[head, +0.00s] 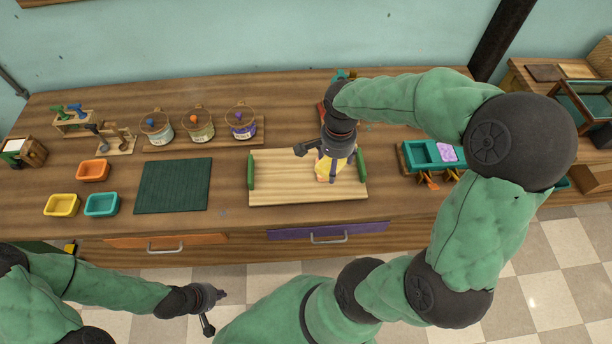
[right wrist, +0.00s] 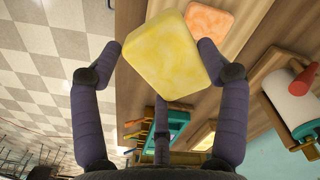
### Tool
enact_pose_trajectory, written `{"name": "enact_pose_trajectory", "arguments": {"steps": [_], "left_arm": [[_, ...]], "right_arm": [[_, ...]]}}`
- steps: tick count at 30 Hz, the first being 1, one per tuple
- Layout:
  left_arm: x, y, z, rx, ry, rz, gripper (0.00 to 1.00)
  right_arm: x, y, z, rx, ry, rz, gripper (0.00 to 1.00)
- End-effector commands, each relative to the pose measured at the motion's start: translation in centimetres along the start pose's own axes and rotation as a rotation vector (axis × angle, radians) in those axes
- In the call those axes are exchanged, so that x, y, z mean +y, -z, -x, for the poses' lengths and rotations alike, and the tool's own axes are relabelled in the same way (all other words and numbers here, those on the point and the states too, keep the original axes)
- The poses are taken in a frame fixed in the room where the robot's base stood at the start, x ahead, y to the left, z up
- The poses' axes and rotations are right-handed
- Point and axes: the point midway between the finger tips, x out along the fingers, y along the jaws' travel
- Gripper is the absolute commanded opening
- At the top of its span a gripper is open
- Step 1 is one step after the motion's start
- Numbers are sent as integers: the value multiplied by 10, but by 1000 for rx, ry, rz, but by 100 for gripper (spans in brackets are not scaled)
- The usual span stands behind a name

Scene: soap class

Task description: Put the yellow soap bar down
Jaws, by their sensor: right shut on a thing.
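The yellow soap bar (right wrist: 162,58) is held between the fingers of my right gripper (right wrist: 161,47). In the head view the right gripper (head: 327,160) is over the right half of a pale wooden board (head: 285,180) with green end handles, and partly hides the yellow bar (head: 349,161). An orange soap bar (right wrist: 211,19) lies on the board beside the yellow one. I cannot tell whether the yellow bar touches the board. My left gripper (head: 217,310) is open and empty in front of the table, above the floor.
Left of the board are a dark green mat (head: 174,185), an orange tray (head: 93,170), a yellow tray (head: 61,205) and a teal tray (head: 101,204). Lidded jars (head: 200,127) stand behind. A teal container (head: 420,154) is at right. The board's left half is clear.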

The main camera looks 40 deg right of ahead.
Motion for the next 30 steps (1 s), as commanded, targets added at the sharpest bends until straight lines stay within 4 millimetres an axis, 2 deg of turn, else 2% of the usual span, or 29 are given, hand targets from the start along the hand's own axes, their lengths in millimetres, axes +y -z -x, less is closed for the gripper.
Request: {"name": "enact_pose_trajectory", "arguments": {"steps": [5, 17, 21, 25, 30], "left_arm": [[-3, 0, -8, 0, 0, 0, 0], [-9, 1, -26, 1, 0, 0, 0], [-12, 2, -34, 0, 0, 0, 0], [-14, 2, -38, 0, 0, 0, 0], [-14, 2, -40, 0, 0, 0, 0]], "right_arm": [[-12, -3, -11, 0, 0, 4, 40], [-92, -24, -48, -1, -1, 5, 40], [-110, -27, -73, 0, -2, 3, 40], [-122, -30, -87, 0, -1, 1, 40], [-129, -31, -94, 0, 1, 0, 40]]}}
